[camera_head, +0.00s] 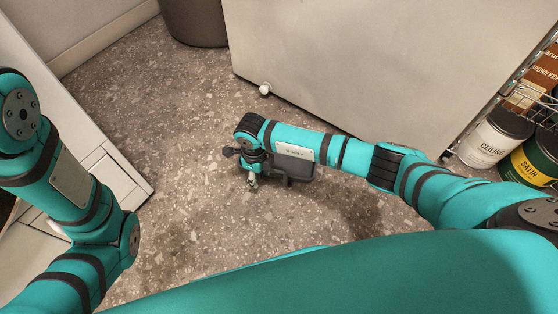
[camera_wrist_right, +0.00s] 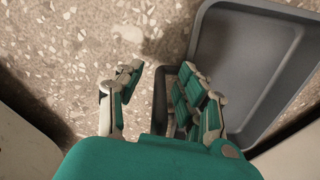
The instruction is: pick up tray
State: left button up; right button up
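The grey tray (camera_wrist_right: 262,55) shows at the right of the right wrist view, with a raised rim and a flat inner face. My right gripper (camera_wrist_right: 160,92) has its fingers spread apart. Its right-hand fingers overlap the tray's near left edge in the picture; I cannot tell if they touch it. A dark strip lies between the fingers, and I cannot tell what it is.
A large white appliance (camera_head: 340,60) stands beyond my right arm. Paint cans (camera_head: 494,138) and a wire rack with boxes are at the right. A white cabinet (camera_head: 115,170) is at the left, a dark bin (camera_head: 195,22) at the back. Speckled floor (camera_head: 160,95) between them is clear.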

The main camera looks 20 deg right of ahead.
jog(key=shift+r, duration=0.1)
grip_shut()
dwell(0.6)
